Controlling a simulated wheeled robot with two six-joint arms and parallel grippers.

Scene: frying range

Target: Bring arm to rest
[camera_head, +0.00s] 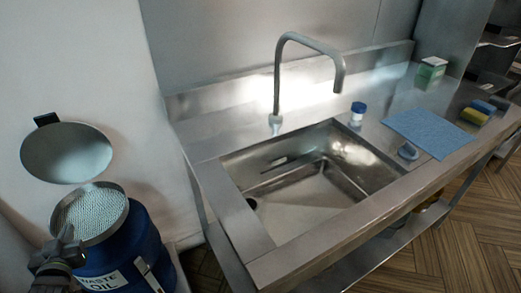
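My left gripper (66,240) is at the lower left, in front of the blue waste oil drum (139,243). Its dark fingers overlap the near left rim of the drum in the picture. I cannot tell whether they touch the rim, or whether they are open or shut. I see nothing held in them. My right gripper and arm are not in view.
The drum's round lid (66,153) stands raised behind its mesh-covered opening (90,212). A steel sink (315,190) with a tall faucet (278,85) fills the middle. A blue cloth (428,132), sponges (474,115) and a blue-capped jar (357,114) lie or stand right of it.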

